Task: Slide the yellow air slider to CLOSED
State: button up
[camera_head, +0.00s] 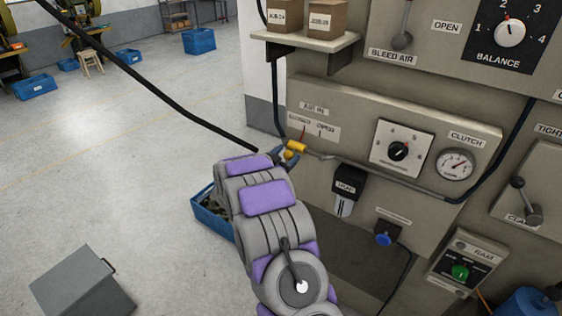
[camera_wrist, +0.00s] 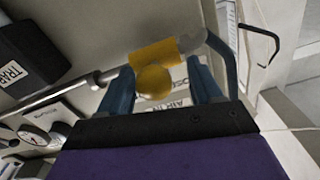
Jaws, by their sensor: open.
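The yellow air slider (camera_head: 297,147) sits on a grey pipe below the AIR IN plate (camera_head: 314,126), under the plate's left part, where CLOSED is marked; OPEN is to the right. In the wrist view the slider is a yellow sleeve (camera_wrist: 166,51) with a round yellow knob (camera_wrist: 154,82) on it. My gripper (camera_wrist: 159,72) is open, with one blue finger on each side of the knob. I see gaps beside the knob and cannot tell whether either finger touches the sleeve. In the head view my gripper (camera_head: 285,155) is small and partly hidden by my wrist.
The pipe runs right towards the clutch gauge (camera_head: 455,164). A black TRAP unit (camera_head: 347,181) hangs just below the pipe. A dark hose (camera_head: 275,95) comes down at the panel's left edge. A blue crate (camera_head: 209,215) stands on the floor behind my arm. Open floor lies left.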

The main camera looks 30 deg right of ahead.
jog(key=v, duration=1.6)
jog(key=shift+s+a+p, duration=0.2)
jog(key=shift+a+p, duration=0.05)
jog(key=shift+p, duration=0.1)
jog(key=shift+d, duration=0.15)
